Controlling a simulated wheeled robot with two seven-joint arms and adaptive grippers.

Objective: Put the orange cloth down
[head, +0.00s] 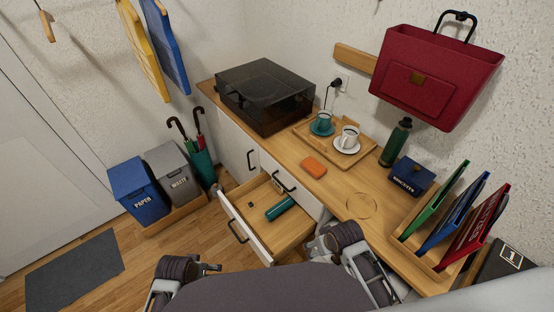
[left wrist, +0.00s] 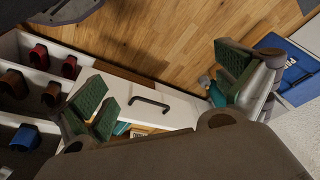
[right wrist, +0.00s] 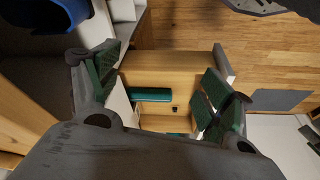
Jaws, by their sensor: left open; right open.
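The orange cloth (head: 314,167) lies as a small folded block on the wooden desk top (head: 290,150), in front of the tray with the cups. No gripper touches it. My right gripper (head: 322,247) is open and empty, low in front of the desk, nearer to me than the cloth. In the right wrist view its spread fingers (right wrist: 160,90) frame the open drawer. My left gripper (head: 208,268) is open and empty, left of the drawer. Its fingers are also wide apart in the left wrist view (left wrist: 165,88). The cloth does not show in either wrist view.
An open drawer (head: 246,232) juts out, holding a teal cylinder (head: 280,208). A wooden tray (head: 359,164) with two cups, a green bottle (head: 395,143), a blue box (head: 412,177) and a file rack (head: 432,268) stand on the desk. A dark turntable (head: 265,95) stands at the back.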

